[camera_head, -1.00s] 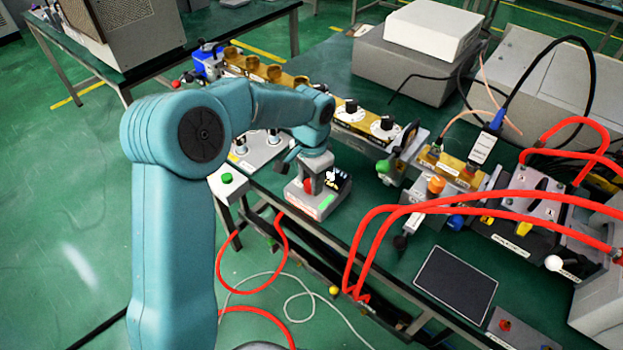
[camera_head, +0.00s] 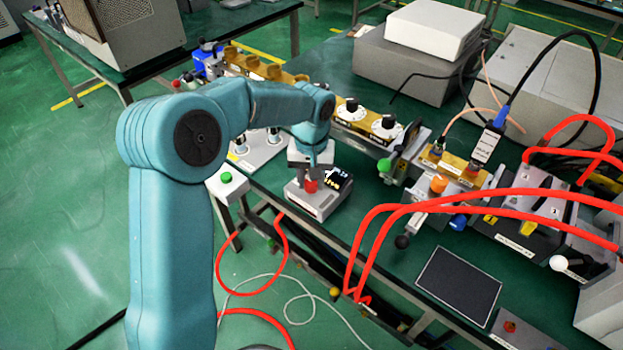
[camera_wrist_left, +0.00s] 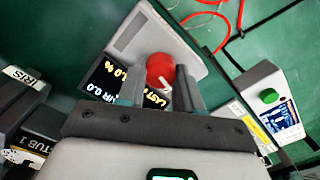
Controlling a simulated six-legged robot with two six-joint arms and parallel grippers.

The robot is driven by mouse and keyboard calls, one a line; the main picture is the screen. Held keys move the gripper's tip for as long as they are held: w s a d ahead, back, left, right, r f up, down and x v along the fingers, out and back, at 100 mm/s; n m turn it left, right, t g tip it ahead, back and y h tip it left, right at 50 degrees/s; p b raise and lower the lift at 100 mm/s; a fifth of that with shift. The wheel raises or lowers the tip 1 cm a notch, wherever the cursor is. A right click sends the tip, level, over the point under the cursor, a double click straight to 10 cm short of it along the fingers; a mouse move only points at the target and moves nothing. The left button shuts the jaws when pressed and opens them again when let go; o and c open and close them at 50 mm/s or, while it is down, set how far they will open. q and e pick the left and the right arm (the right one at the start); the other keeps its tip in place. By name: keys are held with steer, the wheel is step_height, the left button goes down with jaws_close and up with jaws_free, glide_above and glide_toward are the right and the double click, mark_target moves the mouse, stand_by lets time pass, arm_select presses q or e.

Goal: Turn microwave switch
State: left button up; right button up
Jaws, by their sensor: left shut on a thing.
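The microwave generator (camera_head: 318,204) is a small grey box at the near left edge of the green bench in the head view. It has a red round switch knob (camera_head: 311,185) and a black display (camera_head: 339,180) beside it. In the left wrist view the red knob (camera_wrist_left: 160,71) sits between the two fingers, and the display (camera_wrist_left: 122,84) shows white and yellow characters, partly covered by a finger. My left gripper (camera_head: 312,174) points down at the box and is shut on the red knob. My right gripper is not in view.
A box with a green button (camera_head: 226,178) stands left of the generator. The waveguide row with black knobs (camera_head: 365,122) lies behind. Red hoses (camera_head: 420,206) and a dark flat panel (camera_head: 459,286) are to the right.

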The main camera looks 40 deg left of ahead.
arm_select(q)
steer(key=shift+r+n, duration=0.1)
steer(key=shift+n, duration=1)
steer(key=o, duration=1)
steer(key=shift+o, duration=0.2)
step_height(320, 180, up, 16)
steer(key=p, duration=0.2)
steer(key=shift+r, duration=0.15)
steer(key=shift+s, duration=0.15)
